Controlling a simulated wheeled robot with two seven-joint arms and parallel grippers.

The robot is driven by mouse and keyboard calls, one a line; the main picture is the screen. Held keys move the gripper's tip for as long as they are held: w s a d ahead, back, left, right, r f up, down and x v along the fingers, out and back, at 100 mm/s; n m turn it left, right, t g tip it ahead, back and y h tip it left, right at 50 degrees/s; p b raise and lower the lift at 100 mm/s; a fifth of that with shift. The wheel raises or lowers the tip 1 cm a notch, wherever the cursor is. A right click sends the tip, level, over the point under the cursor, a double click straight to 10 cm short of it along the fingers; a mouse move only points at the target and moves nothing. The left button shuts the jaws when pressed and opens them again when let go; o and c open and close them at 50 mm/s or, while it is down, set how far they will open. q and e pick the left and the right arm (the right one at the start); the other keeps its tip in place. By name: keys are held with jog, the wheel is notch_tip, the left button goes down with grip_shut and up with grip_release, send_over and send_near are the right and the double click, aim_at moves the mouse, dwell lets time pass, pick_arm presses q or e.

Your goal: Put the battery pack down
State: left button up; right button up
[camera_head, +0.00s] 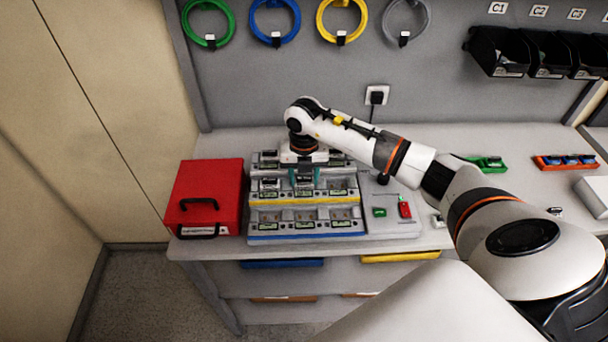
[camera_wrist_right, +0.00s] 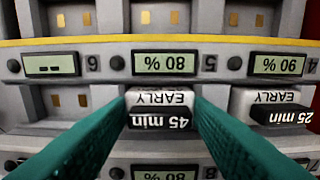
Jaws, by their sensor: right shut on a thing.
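A battery pack (camera_wrist_right: 160,108) with a white top and a dark label, "EARLY 45 min", is between the teal fingers of my right gripper (camera_wrist_right: 158,116). In the head view my right gripper (camera_head: 304,180) points down over the middle of the tiered charging rack (camera_head: 306,226). The pack is at a middle-column bay, beside a display (camera_wrist_right: 165,63) reading "80 %" with number 5. I cannot tell whether it is fully seated. A similar pack (camera_wrist_right: 272,105), "EARLY 25 min", sits in the neighbouring bay. My left gripper is not in view.
A red case (camera_head: 205,192) stands left of the rack. A grey panel (camera_head: 392,213) with green and red items is to the right. Green (camera_head: 487,163) and orange (camera_head: 566,162) trays lie farther right on the bench. Bays with gold contacts (camera_wrist_right: 73,18) show empty.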

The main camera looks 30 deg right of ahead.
aim_at(304, 177)
jog(key=o, duration=1.1)
jog(key=shift+r, duration=0.15)
jog(key=shift+r+p, duration=0.3)
jog(key=shift+p, duration=0.15)
notch_tip(304, 177, up, 12)
jog(key=b, duration=0.4)
jog(key=shift+r, duration=0.2)
